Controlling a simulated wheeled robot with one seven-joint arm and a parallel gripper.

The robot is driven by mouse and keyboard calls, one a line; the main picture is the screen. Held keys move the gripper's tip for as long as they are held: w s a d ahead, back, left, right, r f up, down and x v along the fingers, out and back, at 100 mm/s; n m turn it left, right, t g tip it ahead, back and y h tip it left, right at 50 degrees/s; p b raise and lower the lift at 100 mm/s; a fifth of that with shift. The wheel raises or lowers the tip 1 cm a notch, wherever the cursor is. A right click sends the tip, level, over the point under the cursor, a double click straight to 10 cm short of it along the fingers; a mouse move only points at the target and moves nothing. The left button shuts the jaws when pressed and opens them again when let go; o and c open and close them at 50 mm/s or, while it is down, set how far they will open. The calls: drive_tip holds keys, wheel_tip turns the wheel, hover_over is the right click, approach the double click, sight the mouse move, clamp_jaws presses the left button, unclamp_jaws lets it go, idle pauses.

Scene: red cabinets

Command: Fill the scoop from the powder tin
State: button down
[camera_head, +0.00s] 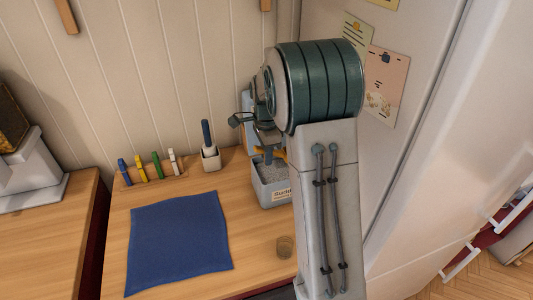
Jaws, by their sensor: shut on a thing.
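The powder tin (271,197) is an open grey container with a label on its front. It stands on the wooden counter near the fridge, with pale grey powder inside. My gripper (270,152) is over the tin's mouth, partly hidden by my arm. An orange-yellow piece shows at its end, low over the powder and too small to tell apart clearly. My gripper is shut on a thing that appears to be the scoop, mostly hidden. I cannot tell whether the scoop touches the powder or holds any.
A blue cloth (180,243) covers the counter's front left. A holder with coloured markers (150,169) and a pale cup (210,158) with a blue-handled item stand at the back. The fridge (420,160) bounds the right.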

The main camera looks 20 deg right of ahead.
drive_tip(key=shift+f+b, duration=2.1)
drive_tip(key=shift+f, duration=1.15)
drive_tip(key=shift+r+p, duration=4.4)
drive_tip(key=shift+r, duration=1.65)
drive_tip(key=shift+f, duration=0.1)
